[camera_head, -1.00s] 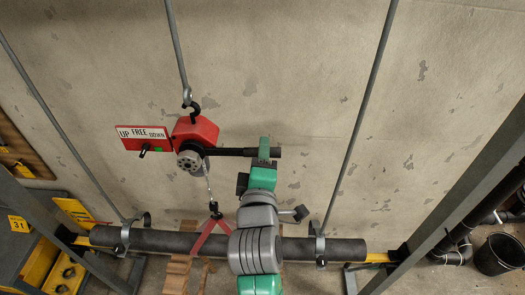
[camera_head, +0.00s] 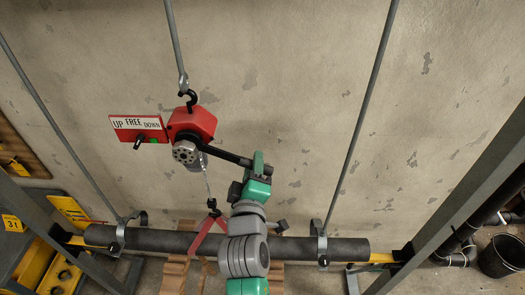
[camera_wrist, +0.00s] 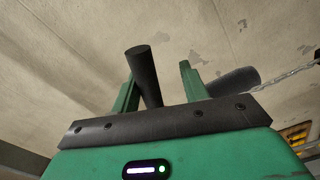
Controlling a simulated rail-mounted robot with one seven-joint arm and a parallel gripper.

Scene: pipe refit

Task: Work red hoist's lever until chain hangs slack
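The red hoist (camera_head: 192,122) hangs from a black hook in the head view. Its black lever (camera_head: 228,157) slopes down to the right toward my gripper (camera_head: 258,166). In the wrist view the lever (camera_wrist: 143,65) stands between my two green fingers, close to the left one, with a gap to the right one. The chain (camera_head: 206,178) runs straight down from the hoist to a small black hook (camera_head: 212,207) over a red sling (camera_head: 207,238) on the dark pipe (camera_head: 170,240). The UP/FREE/DOWN plate (camera_head: 137,124) sits left of the hoist; its knob setting is unclear.
Two hanger rods with clamps, a left clamp (camera_head: 120,238) and a right clamp (camera_head: 322,247), surround the pipe. Wooden blocks (camera_head: 175,272) stand beneath it. A black bucket (camera_head: 500,257) is at far right. The wall behind the lever is clear.

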